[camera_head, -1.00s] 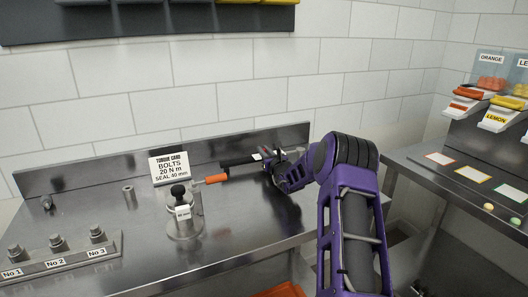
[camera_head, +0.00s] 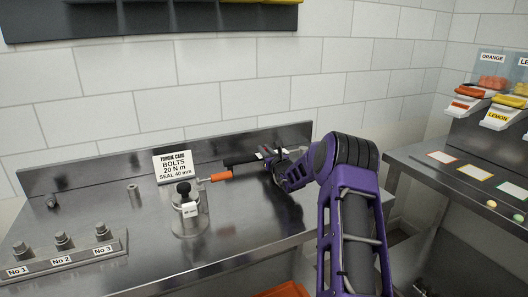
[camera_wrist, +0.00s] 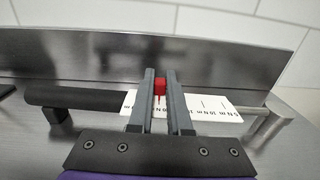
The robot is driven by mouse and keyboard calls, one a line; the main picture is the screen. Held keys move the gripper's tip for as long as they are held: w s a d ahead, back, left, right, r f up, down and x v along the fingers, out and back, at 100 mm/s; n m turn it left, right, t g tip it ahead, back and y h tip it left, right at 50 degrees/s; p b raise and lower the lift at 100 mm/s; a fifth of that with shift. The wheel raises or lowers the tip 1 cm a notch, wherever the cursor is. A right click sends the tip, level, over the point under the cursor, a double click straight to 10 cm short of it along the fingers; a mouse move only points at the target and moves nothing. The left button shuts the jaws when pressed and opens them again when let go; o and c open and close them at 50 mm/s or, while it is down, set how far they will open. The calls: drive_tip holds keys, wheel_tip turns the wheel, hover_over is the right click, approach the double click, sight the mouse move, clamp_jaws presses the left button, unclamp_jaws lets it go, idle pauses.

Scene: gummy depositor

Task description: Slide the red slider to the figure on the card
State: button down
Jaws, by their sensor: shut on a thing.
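The torque card (camera_head: 172,166) stands upright at the back of the bench and reads bolts 20 N m, seal 40 mm. My gripper (camera_head: 272,157) is at the black-handled tool (camera_head: 240,160) right of the card. In the wrist view the red slider (camera_wrist: 160,87) sits between the fingertips of my gripper (camera_wrist: 160,75), which is shut on it. The slider is at a white scale (camera_wrist: 205,107) on the tool. Labels 5 N m and 10 N m show right of the fingers. The fingers hide part of the scale, so the number at the slider cannot be read.
A metal cylinder (camera_head: 190,218) with a black knob and an orange-handled tool (camera_head: 221,176) stand left of my gripper. Numbered bolts (camera_head: 63,241) are at the front left. A raised back edge (camera_head: 90,173) runs behind. The bench front centre is clear.

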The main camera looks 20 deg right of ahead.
drive_tip(key=c, duration=0.8)
unclamp_jaws()
drive_tip(key=shift+c, duration=0.2)
drive_tip(key=s, duration=1.7)
drive_tip(key=shift+s+a+p, duration=0.15)
drive_tip(key=shift+s+p, duration=0.05)
drive_tip(key=shift+p, duration=0.15)
